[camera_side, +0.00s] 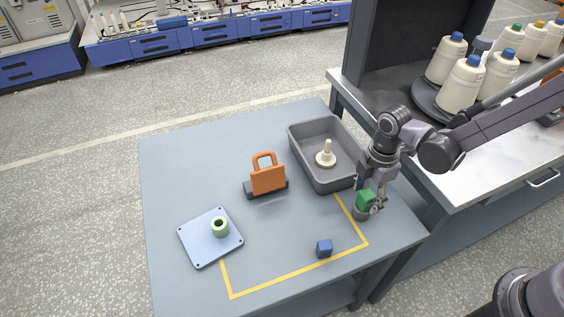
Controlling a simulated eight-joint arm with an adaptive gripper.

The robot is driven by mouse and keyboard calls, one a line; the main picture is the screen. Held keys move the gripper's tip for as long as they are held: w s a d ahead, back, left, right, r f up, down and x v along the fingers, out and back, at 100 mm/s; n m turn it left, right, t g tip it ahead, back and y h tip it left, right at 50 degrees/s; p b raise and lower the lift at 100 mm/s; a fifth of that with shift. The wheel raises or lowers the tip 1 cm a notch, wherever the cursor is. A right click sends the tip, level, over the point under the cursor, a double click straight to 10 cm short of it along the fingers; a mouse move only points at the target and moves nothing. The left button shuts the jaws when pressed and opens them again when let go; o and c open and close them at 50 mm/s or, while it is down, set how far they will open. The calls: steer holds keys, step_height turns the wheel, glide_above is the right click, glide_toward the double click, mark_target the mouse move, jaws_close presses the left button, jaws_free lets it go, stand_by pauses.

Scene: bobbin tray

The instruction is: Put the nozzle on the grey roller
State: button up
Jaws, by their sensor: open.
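My gripper (371,204) points down at the right side of the table, with its fingers open around a green block-like piece (365,199). The green piece appears to rest on a short grey round piece (361,213), which looks like the grey roller. The fingers partly hide both, and I cannot tell whether they touch the green piece. A cream piece with a round flange and upright stem (326,156) stands in the grey tray (296,146). I cannot tell for certain whether the green or the cream piece is the nozzle.
An orange handled piece (267,178) stands on a dark base left of the tray. A pale green ring (219,227) sits on a light blue plate (198,254). The table's left and back areas are clear.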

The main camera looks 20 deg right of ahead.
mark_target(368, 194)
step_height(368, 194, up, 11)
steer(key=s+d+r+m+t, duration=0.3)
steer(key=d+m, duration=0.2)
steer(key=m, duration=0.4)
steer(key=s+d+r+m+t, duration=0.4)
steer(key=d+m, duration=0.2)
steer(key=m, duration=0.3)
steer(key=shift+s, duration=0.1)
